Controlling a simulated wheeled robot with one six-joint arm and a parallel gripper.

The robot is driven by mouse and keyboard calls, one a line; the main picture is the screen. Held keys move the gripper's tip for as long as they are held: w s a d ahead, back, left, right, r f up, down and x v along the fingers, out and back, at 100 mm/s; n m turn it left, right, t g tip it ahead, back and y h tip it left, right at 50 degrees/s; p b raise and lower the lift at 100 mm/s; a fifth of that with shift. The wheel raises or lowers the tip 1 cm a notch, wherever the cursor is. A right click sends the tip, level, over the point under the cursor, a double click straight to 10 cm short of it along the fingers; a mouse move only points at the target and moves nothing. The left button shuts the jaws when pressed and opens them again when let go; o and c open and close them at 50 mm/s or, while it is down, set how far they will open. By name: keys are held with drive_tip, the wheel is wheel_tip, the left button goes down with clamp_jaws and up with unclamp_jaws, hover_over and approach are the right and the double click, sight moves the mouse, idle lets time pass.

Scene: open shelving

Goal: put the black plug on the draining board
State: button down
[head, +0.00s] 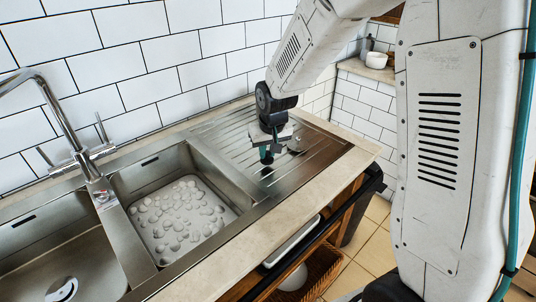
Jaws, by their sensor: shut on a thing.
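My gripper (267,156) points down over the draining board (232,135), the ridged steel area right of the sink basins. It is shut on a small dark thing at its fingertips, which I take to be the black plug (266,161). The plug is small and partly hidden by the fingers. A dark patch, perhaps its shadow or reflection, shows on the steel just below. I cannot tell whether the plug touches the board.
The right basin (127,184) holds white foam or bubbles, and the left basin (30,262) has a drain. A tall chrome tap (72,135) stands behind them. A tiled wall runs behind the board. A white bowl (376,60) sits on a far ledge.

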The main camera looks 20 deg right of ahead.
drive_tip(key=shift+f, duration=0.8)
drive_tip(key=shift+f, duration=0.1)
drive_tip(key=c, duration=1.3)
unclamp_jaws()
drive_tip(key=shift+c, duration=0.2)
drive_tip(key=v, duration=1.1)
drive_tip(key=s+d+r, duration=0.1)
drive_tip(key=s+r, duration=0.2)
drive_tip(key=s, duration=0.7)
drive_tip(key=s+d+r+g, duration=0.1)
drive_tip(key=s+r, duration=0.1)
drive_tip(key=s, duration=0.8)
drive_tip(key=s+d+r+g, duration=0.1)
drive_tip(key=s+r, duration=0.2)
drive_tip(key=s, duration=0.7)
drive_tip(key=shift+d+r, duration=0.15)
drive_tip(key=shift+r, duration=0.15)
